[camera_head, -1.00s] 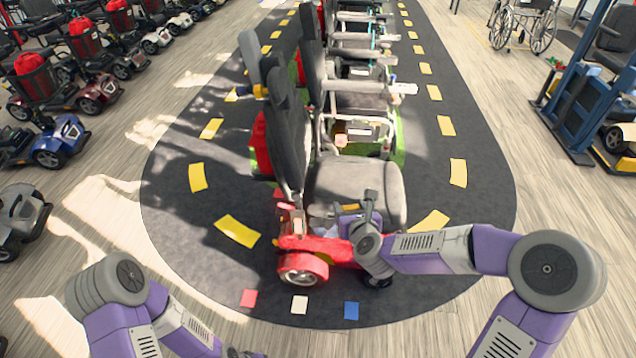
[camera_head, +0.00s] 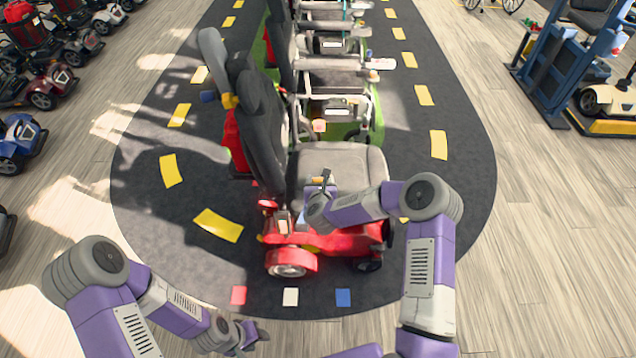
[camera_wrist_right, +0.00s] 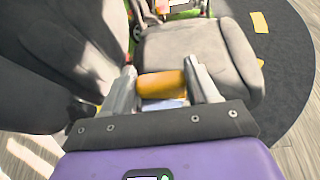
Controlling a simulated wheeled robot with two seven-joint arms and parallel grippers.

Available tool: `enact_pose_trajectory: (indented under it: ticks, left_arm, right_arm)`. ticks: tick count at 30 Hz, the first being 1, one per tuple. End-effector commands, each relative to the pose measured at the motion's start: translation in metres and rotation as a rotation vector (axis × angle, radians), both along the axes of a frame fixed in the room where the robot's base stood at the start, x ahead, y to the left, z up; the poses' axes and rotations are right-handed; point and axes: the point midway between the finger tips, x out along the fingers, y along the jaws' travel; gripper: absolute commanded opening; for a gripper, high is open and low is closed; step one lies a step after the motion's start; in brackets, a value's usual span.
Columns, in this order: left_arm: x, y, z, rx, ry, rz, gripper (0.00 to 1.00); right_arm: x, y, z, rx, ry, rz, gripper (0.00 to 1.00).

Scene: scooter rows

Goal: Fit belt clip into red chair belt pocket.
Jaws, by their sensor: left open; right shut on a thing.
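The red chair is a red-based scooter (camera_head: 335,240) with a grey seat (camera_head: 345,163) and a dark tall backrest (camera_head: 262,125). My right gripper (camera_head: 325,180) is over the front left part of the seat, near the backrest. In the right wrist view, its fingers (camera_wrist_right: 160,80) are closed around an orange-yellow block (camera_wrist_right: 162,84), which looks like the belt clip. A pale blue piece (camera_wrist_right: 165,103) shows just below it. I cannot make out the belt pocket. My left gripper (camera_head: 252,335) is open and empty, low in front of the chair, left of its red base.
More seats (camera_head: 335,78) stand in a row behind the red chair. Red, white and blue squares (camera_head: 290,297) mark the dark mat in front. A blue frame (camera_head: 560,80) stands at right. Scooters (camera_head: 40,85) line the left. The floor at right front is clear.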

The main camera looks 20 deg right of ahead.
Motion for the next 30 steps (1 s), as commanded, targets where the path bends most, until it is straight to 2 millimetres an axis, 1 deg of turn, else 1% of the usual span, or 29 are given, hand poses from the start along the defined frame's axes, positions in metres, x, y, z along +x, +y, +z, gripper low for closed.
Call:
enact_pose_trajectory:
  ticks: [1, 3, 6, 17, 30]
  left_arm:
    - [0.000, 0.000, 0.004, 0.000, 0.000, 0.000, 0.43]
    - [0.000, 0.000, 0.005, 0.000, 0.000, 0.000, 0.43]
    - [0.000, 0.000, 0.006, 0.000, 0.000, 0.000, 0.43]
    - [0.000, 0.000, -0.001, 0.000, 0.000, 0.000, 0.43]
    - [0.000, 0.000, -0.019, 0.000, 0.000, 0.000, 0.43]
  right_arm:
    - [0.002, 0.002, -0.010, 0.000, 0.001, -0.010, 0.27]
    - [0.004, 0.004, -0.020, 0.001, 0.001, -0.020, 0.27]
    - [0.005, 0.004, -0.028, 0.000, -0.002, -0.030, 0.27]
    - [0.005, 0.004, -0.041, 0.001, -0.001, -0.032, 0.27]
    - [0.005, 0.004, -0.071, 0.000, -0.002, -0.032, 0.27]
